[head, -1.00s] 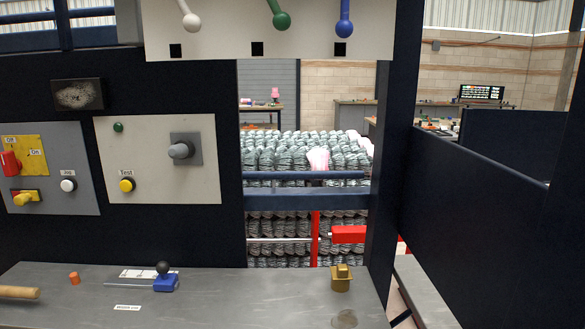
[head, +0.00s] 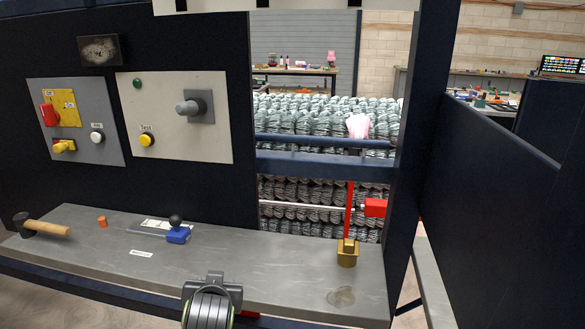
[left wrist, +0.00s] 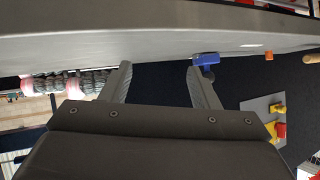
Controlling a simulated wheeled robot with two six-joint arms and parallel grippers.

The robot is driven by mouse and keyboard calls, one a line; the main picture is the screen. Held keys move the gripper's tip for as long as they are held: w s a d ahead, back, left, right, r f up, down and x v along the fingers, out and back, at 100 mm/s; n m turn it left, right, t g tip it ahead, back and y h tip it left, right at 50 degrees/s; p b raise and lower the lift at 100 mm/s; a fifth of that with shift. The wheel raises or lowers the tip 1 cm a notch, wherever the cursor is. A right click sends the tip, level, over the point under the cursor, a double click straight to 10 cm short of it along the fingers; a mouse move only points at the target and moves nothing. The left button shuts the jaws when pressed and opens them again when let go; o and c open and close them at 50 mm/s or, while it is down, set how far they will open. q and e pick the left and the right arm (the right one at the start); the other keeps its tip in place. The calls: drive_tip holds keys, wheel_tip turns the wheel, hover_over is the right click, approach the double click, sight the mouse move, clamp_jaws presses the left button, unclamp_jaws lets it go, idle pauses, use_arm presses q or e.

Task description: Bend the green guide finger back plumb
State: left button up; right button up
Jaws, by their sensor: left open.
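The green guide finger is not in view now. Only the lower edge of the pale overhead panel (head: 300,4) shows at the top of the head view. My left gripper (left wrist: 162,75) is open and empty in the left wrist view, its two fingers apart with the bench behind them. In the head view a dark part of my arm (head: 212,300) rises at the bottom, in front of the bench edge. My right gripper is not in view.
The grey bench (head: 290,275) holds a mallet (head: 48,228), an orange plug (head: 102,221), a blue gauge with a black knob (head: 177,235) and a brass block (head: 347,254).

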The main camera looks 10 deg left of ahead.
use_arm(q)
drive_tip(key=w+d+r+n+t+y, duration=0.15)
drive_tip(key=w+d+r, duration=0.3)
drive_tip(key=r, duration=0.75)
drive_tip(key=w+d+r+t+y, duration=0.1)
drive_tip(key=w+d+r+t, duration=0.3)
drive_tip(key=r, duration=0.9)
drive_tip(key=s+d+r+n+t+y, duration=0.15)
drive_tip(key=d+r, duration=0.25)
drive_tip(key=r, duration=0.6)
drive_tip(key=s+d+r+t+y, duration=0.1)
drive_tip(key=s+d+r, duration=0.25)
drive_tip(key=r, duration=0.55)
drive_tip(key=s+d+r+t+y, duration=0.15)
drive_tip(key=d+r, duration=0.35)
drive_tip(key=r, duration=0.5)
drive_tip(key=shift+n+h, duration=0.3)
drive_tip(key=shift+h, duration=0.15)
drive_tip(key=p+x, duration=1)
drive_tip(key=x, duration=0.1)
drive_tip(key=p+x, duration=0.5)
drive_tip(key=shift+w+a+r, duration=0.1)
drive_tip(key=shift+w+a, duration=0.1)
drive_tip(key=shift+a, duration=0.25)
drive_tip(key=shift+w, duration=0.1)
